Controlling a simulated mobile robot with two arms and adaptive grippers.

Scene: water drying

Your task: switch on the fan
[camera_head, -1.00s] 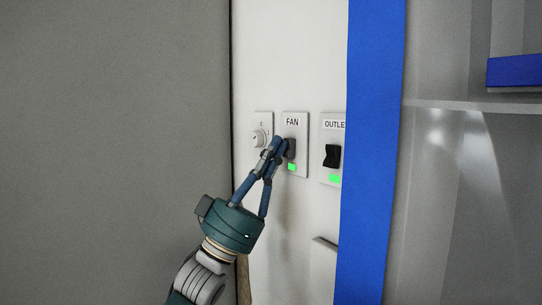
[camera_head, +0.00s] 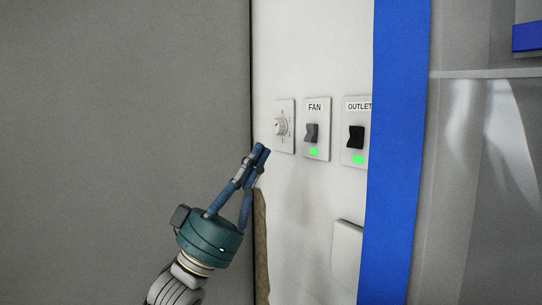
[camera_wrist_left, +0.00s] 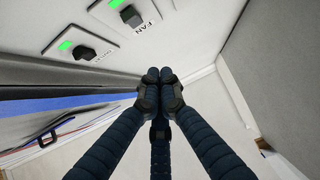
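The fan switch (camera_head: 312,133) is a grey rocker on a white plate labelled FAN, on the white wall panel. A green light (camera_head: 313,152) glows below the rocker. The fan switch (camera_wrist_left: 131,16) also shows at the top of the left wrist view. My left gripper (camera_head: 262,150) is shut and empty, its fingertips together. It is to the left of and a little below the fan switch, apart from it. My right gripper is in neither view.
A blue vertical post (camera_head: 395,150) stands further right. A grey panel (camera_head: 120,120) fills the left.

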